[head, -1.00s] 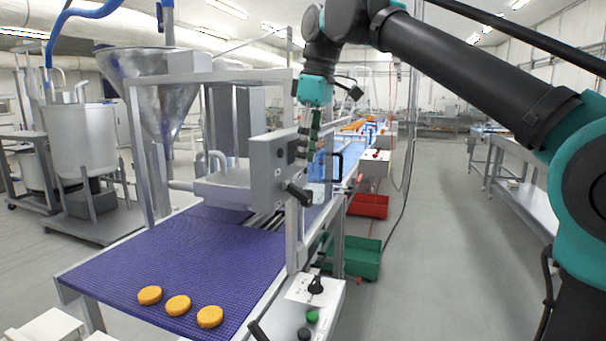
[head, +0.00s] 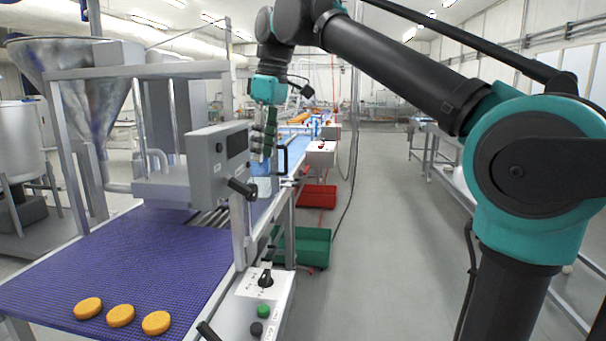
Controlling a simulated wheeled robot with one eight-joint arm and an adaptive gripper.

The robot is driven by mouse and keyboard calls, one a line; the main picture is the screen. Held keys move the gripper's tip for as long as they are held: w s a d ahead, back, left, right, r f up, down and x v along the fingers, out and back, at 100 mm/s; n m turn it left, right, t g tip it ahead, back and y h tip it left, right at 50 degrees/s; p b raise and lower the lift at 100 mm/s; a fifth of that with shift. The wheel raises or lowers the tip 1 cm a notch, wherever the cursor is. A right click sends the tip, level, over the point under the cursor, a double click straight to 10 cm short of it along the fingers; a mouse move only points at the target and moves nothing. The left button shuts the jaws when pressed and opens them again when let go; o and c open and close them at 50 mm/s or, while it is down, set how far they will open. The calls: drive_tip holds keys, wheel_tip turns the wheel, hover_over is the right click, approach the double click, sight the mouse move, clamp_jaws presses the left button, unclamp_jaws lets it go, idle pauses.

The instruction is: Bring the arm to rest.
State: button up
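My arm reaches in from the right of the head view, with its elbow high and its wrist bent down over the machine line. My gripper (head: 264,140) hangs from the teal wrist, pointing down, beside the grey control box of the machine. Its fingers are small and partly hard to make out against the frame, so I cannot tell whether they are open or shut. I see nothing clearly held in it.
A purple mesh belt (head: 150,262) carries three orange rounds (head: 120,316) at its front. A grey control box (head: 218,168) with a black handle stands close to my gripper. Green (head: 303,246) and red (head: 318,196) crates sit beside the line. The aisle floor (head: 385,230) is clear.

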drive_tip(key=w+d+f+m+t, duration=0.1)
drive_tip(key=w+d+f+m, duration=0.15)
drive_tip(key=d+f, duration=0.45)
drive_tip(key=w+d+f+m, duration=0.2)
drive_tip(key=d+f+m, duration=0.15)
drive_tip(key=f, duration=0.65)
drive_tip(key=w+d+f+m+t, duration=0.1)
drive_tip(key=w+d+f+m, duration=0.1)
drive_tip(key=d+f, duration=0.5)
drive_tip(key=s+d+f+m, duration=0.2)
drive_tip(key=s+d+f, duration=0.3)
drive_tip(key=f, duration=0.3)
drive_tip(key=s+d+f+m+t+h, duration=0.1)
drive_tip(key=s+d+f+m, duration=0.1)
drive_tip(key=s+d+f, duration=0.3)
drive_tip(key=s+d+f+m+h, duration=0.1)
drive_tip(key=s+d+f+m, duration=0.2)
drive_tip(key=f, duration=0.9)
drive_tip(key=s+d, duration=0.2)
drive_tip(key=shift+d+t, duration=0.3)
drive_tip(key=shift+d, duration=0.05)
drive_tip(key=shift+w+r, duration=0.1)
